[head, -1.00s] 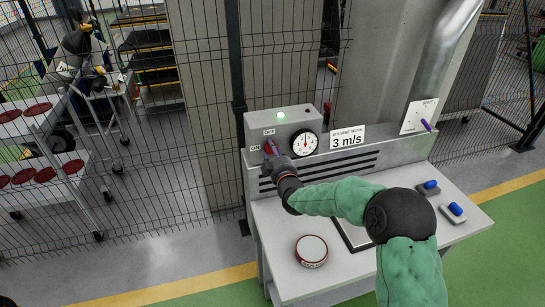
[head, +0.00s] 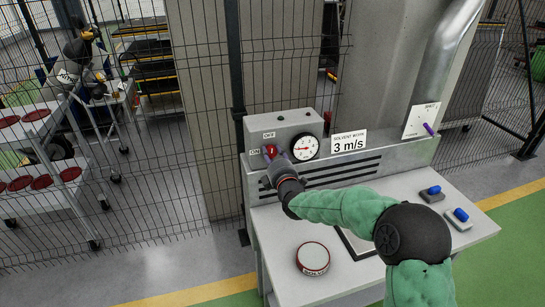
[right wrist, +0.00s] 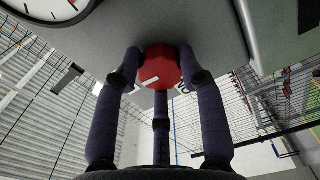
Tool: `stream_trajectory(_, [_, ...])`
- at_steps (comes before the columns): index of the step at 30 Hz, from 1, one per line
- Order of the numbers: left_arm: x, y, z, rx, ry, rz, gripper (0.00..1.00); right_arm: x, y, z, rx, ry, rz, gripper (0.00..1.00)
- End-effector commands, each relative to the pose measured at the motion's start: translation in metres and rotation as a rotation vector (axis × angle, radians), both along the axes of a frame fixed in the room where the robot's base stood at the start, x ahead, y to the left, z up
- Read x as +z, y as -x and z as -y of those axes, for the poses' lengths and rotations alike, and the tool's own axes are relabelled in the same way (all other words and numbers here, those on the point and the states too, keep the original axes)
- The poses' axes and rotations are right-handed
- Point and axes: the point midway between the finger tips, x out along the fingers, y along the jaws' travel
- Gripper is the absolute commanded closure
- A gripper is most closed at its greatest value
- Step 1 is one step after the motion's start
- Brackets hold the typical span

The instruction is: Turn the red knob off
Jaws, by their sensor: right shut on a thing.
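The red knob (head: 271,150) is on the front of a grey control box (head: 283,127), between the OFF label above it and the ON label at its left. My right gripper (head: 277,159) is at the knob, its arm reaching in from the lower right. In the right wrist view the fingers (right wrist: 160,82) are closed around the red knob (right wrist: 160,66), one at each side and one below. A white mark shows on the knob, slanted. The fingers partly hide the knob in the head view. My left gripper is out of view.
A gauge (head: 305,147) sits right of the knob, beside a "3 m/s" sign (head: 349,142). The lamp (head: 280,118) on the box is dark. A round red-rimmed tin (head: 313,258) and blue-handled items (head: 461,215) stand on the bench (head: 280,225). Wire fence stands behind.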

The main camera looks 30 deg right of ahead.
Motion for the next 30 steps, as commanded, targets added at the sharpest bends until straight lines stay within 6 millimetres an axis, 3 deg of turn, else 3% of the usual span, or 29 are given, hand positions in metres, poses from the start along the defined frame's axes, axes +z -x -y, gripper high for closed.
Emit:
stream_trajectory(23, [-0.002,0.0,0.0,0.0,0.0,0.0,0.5,-0.0002,-0.0005,-0.0016,0.004,0.099,-0.024,0.93])
stream_trajectory(24, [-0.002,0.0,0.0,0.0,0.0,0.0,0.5,-0.0003,-0.0005,-0.0017,0.004,0.099,-0.024,0.51])
stream_trajectory(25, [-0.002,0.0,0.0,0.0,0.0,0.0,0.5,-0.0003,-0.0005,-0.0016,0.004,0.098,-0.024,0.43])
stream_trajectory(26, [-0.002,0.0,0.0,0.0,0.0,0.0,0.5,-0.0004,-0.0005,-0.0016,0.003,0.098,-0.024,0.36])
stream_trajectory(30, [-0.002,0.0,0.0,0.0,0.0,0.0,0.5,-0.0005,-0.0003,-0.0011,0.002,0.097,-0.024,0.36])
